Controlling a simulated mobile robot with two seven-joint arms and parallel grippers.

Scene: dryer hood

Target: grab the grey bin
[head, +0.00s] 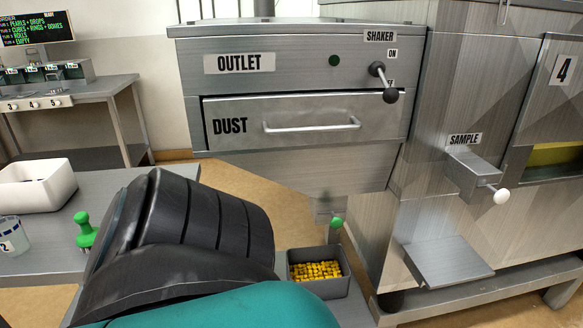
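The grey bin (329,290) stands on a low grey surface below the machine's outlet, near the bottom middle of the head view. It is an open rectangular box holding many small yellow pieces. One of my arms, with black and teal links, fills the lower left and middle foreground just left of the bin. Its teal link passes in front of the bin's lower left. Neither of my grippers shows, so I cannot see what they hold.
The outlet housing with its dust drawer (310,123) overhangs behind the bin, with a green knob (337,221) just above it. A sample shelf (447,261) juts out to the right. A white tub (37,186) and a green-handled object (84,234) stand on the left table.

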